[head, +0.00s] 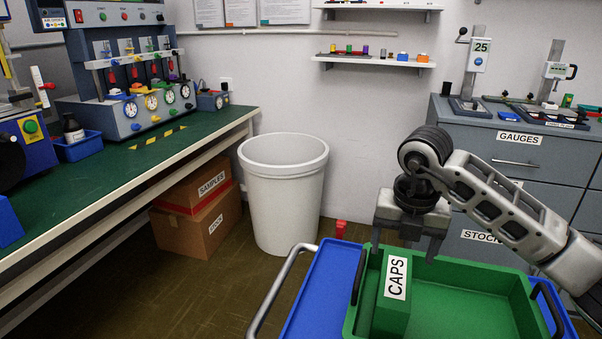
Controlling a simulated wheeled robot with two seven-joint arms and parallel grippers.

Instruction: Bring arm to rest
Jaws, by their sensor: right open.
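My right arm (510,200) reaches in from the right edge. My right gripper (405,252) points down, open, with its fingers apart and nothing seen between them. It hangs over the back left part of a green tray (470,290), by the compartment labelled CAPS (396,278). I cannot tell whether the fingertips touch the tray. My left arm and gripper are out of view.
The tray sits on a blue cart (315,290) with a metal handle (272,290). A white bin (283,195) and cardboard boxes (198,205) stand behind. A green-topped bench (110,175) is left; a grey gauge cabinet (470,130) is back right.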

